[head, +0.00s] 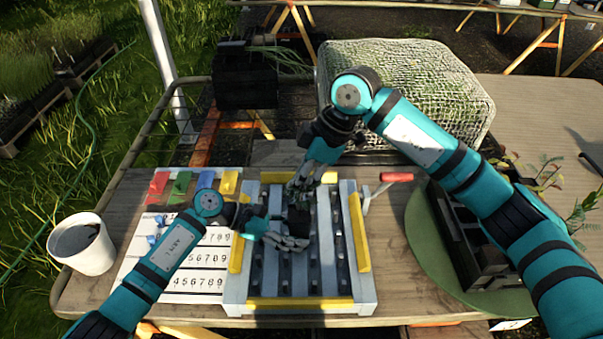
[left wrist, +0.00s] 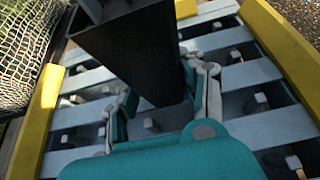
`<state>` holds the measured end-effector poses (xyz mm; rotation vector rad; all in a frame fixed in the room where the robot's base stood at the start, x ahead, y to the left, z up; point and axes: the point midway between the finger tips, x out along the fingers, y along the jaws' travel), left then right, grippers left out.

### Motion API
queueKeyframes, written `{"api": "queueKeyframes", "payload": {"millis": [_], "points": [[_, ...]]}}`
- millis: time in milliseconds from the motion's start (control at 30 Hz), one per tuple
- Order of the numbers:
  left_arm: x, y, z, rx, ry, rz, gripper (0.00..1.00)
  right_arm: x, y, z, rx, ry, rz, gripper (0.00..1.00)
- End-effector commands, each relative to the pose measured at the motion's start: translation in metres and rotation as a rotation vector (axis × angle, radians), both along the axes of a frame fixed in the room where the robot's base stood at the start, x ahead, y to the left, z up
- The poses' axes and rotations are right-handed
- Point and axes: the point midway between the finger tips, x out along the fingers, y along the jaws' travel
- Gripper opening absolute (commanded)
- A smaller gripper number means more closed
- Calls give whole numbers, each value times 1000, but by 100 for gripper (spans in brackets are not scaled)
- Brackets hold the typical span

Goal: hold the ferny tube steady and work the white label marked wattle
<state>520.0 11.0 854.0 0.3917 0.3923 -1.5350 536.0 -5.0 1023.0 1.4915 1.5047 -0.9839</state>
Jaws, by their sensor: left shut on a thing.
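A black square tube (head: 298,220) stands over the slatted rack, between my two grippers; its top and any plant in it are hidden. My left gripper (head: 291,242) is shut on it from the near side. The left wrist view shows the dark tube (left wrist: 145,50) upright between the two fingers. My right gripper (head: 300,186) is just above and beyond the tube, pointing down. Its fingers are dark and overlap the tube's top area, so I cannot tell their opening. I cannot make out a white label marked wattle.
The slatted rack (head: 317,285) has yellow edge bars. At left are a numbered white board (head: 190,284), coloured tags (head: 181,184) and a white cup (head: 82,244). A red-handled tool (head: 396,177), green round mat (head: 420,235) with black tubes (head: 465,240), and mesh-covered block (head: 405,85) stand around.

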Motion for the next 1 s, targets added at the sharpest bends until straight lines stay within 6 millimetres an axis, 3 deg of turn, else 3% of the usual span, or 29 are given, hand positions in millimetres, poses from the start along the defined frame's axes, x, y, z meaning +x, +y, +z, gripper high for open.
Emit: {"api": "queueKeyframes", "payload": {"millis": [833, 1000], "points": [[0, 0, 0, 0, 0, -1, 22, 0, 0, -12, -1, 0, -1, 0], [0, 0, 0, 0, 0, -1, 22, 0, 0, -12, 0, 0, -1, 23]]}}
